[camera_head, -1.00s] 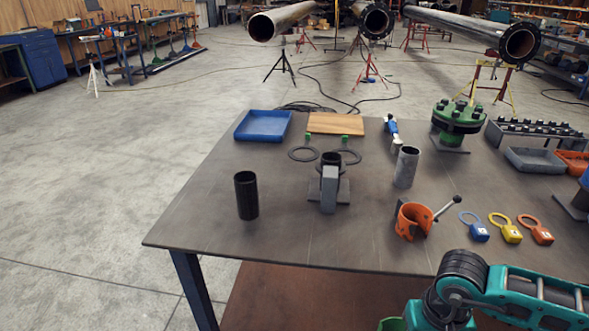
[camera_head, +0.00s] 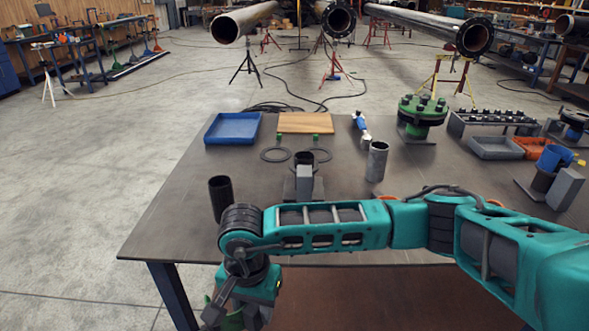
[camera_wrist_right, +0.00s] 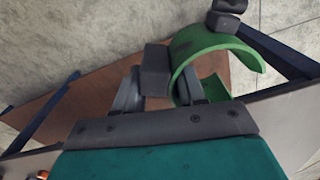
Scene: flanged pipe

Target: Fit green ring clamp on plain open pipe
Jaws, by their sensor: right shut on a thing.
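The green ring clamp (camera_wrist_right: 214,48) shows in the right wrist view as a curved, open half-shell in my right gripper (camera_wrist_right: 160,85). In the head view a sliver of the clamp (camera_head: 233,320) shows at the bottom edge, by my right gripper (camera_head: 225,303), which is in front of the table's near edge. A black open pipe (camera_head: 220,200) stands upright on the table, its lower part hidden by my right arm. A grey open pipe (camera_head: 377,162) stands farther right. A short dark pipe end (camera_head: 304,158) sits in a grey stand (camera_head: 304,184). My left gripper is not in view.
The table (camera_head: 175,205) is clear at its left side. A blue tray (camera_head: 232,128), a wooden board (camera_head: 308,123) and two dark rings (camera_head: 275,154) lie at the back. A green flange (camera_head: 422,112) and grey trays (camera_head: 495,148) stand at the right. My right arm covers the front.

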